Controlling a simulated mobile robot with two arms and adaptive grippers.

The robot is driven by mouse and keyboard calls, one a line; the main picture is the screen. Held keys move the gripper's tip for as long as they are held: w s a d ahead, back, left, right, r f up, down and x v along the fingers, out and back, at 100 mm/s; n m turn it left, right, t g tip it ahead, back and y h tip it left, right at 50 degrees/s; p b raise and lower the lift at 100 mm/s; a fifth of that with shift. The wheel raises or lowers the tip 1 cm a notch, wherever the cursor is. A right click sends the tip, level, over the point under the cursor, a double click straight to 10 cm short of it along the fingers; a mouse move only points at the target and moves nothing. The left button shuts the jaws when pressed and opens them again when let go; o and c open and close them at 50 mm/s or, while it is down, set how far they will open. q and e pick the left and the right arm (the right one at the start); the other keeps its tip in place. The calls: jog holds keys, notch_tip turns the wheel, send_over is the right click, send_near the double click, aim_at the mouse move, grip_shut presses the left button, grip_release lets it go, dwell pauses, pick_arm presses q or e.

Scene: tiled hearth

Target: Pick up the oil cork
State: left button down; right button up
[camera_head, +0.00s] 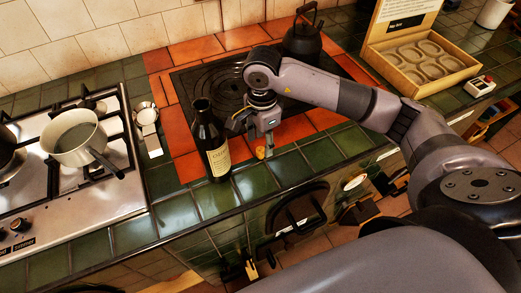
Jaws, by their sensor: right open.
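A small tan-orange piece that looks like the oil cork (260,152) lies on the tiled counter, just right of a dark bottle. The bottle (217,158) stands upright with a cream label near the counter's front edge. My right gripper (253,138) points down over the counter beside the bottle, open, with one finger close to the cork. I cannot tell whether that finger touches the cork. The other finger is near the bottle's side. My left gripper is not in view.
A gas hob with a cream pan (77,138) is at left. A measuring cup or scale (147,118) lies beside it. A dark kettle (303,40) stands behind my arm, and a wooden box (420,62) is at the back right. Green tiles by the front edge are clear.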

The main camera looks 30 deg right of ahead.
aim_at(262, 149)
jog(key=shift+s+f+p, duration=0.15)
jog(key=shift+f+p, duration=0.15)
jog(key=shift+f, duration=1.55)
jog(key=c, duration=0.9)
